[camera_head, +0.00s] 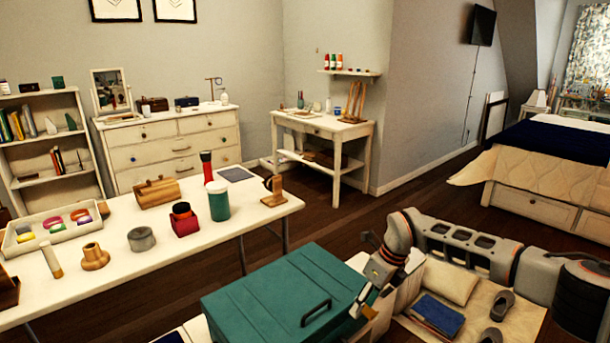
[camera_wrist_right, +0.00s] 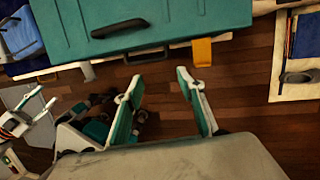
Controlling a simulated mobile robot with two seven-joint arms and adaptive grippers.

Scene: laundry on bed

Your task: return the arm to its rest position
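My right gripper (camera_head: 364,304) is beside the right end of a teal lidded case (camera_head: 270,300) in the head view. In the right wrist view its two teal-lined fingers (camera_wrist_right: 158,82) are spread apart, with nothing between them but dark wooden floor. The teal case (camera_wrist_right: 200,22) with its dark handle lies past the fingertips there. The left arm is not in the head view. A white and teal part at the left edge of the wrist view looks like my left gripper (camera_wrist_right: 38,106), but its finger opening is unclear.
A white table (camera_head: 120,228) with cups, a tray and small items stands at the left. A pale mat with a folded blue cloth (camera_head: 437,314), a cushion (camera_head: 450,280) and grey shoes (camera_head: 502,305) lies around my right arm. A bed (camera_head: 535,180) stands at the back right.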

